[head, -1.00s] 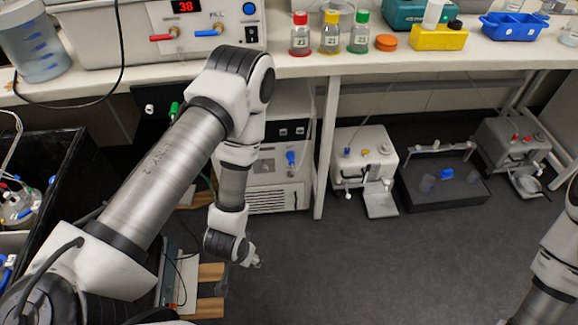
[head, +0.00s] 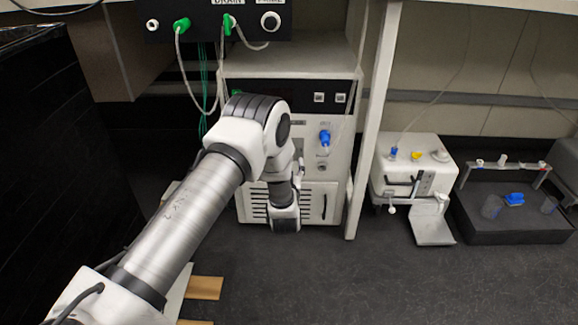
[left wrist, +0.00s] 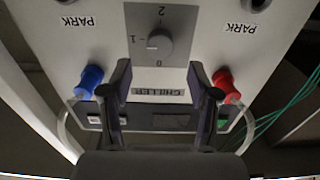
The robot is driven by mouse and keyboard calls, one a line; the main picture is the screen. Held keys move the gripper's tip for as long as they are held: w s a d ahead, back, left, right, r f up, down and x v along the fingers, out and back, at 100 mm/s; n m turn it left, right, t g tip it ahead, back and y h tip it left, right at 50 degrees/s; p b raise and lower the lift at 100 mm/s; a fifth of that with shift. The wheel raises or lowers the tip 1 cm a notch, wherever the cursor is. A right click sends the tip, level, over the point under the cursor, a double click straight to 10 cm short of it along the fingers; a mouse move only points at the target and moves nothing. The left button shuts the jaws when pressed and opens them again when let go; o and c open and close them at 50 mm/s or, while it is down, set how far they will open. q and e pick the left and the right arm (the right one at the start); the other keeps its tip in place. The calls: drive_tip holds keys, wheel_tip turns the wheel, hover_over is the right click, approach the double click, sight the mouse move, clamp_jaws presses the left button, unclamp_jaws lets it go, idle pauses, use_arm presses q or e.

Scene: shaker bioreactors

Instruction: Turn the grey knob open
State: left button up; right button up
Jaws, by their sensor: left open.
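The grey knob (left wrist: 160,42) sits on a grey plate marked 0, 1 and 2 on the chiller front, upside down in the left wrist view. A light mark shows on its side toward the 1; its exact setting is hard to read. My left gripper (left wrist: 160,68) is open, its two fingers spread in front of the panel, with the knob between and beyond the tips, apart from them. In the head view the chiller (head: 325,172) stands under the bench; my left arm hides the knob and the gripper. My right gripper is out of view.
A blue connector (left wrist: 90,79) and a red connector (left wrist: 224,82) with hoses flank the fingers. PARK labels mark the panel's far corners. A bench leg (head: 372,120) stands right of the chiller. A white pump unit (head: 410,165) stands further right.

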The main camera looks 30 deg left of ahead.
use_arm(q)
drive_tip(key=b+x, duration=0.1)
drive_tip(key=x, duration=0.4)
drive_tip(key=shift+f+b, duration=0.1)
drive_tip(key=shift+b, duration=0.25)
drive_tip(key=c, duration=1.2)
drive_tip(key=shift+o, duration=0.2)
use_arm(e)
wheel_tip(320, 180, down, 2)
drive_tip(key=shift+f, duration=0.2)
use_arm(q)
drive_tip(key=shift+d, duration=0.1)
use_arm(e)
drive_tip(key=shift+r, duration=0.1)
use_arm(q)
drive_tip(key=shift+d+f+m+p, duration=0.1)
drive_tip(key=shift+m+p, duration=2.65)
drive_tip(key=shift+m, duration=1.8)
drive_tip(key=shift+d+f+m+p, duration=0.15)
drive_tip(key=shift+m+p, duration=2.55)
drive_tip(key=shift+m, duration=1.85)
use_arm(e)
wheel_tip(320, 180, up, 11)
use_arm(q)
drive_tip(key=shift+a, duration=0.1)
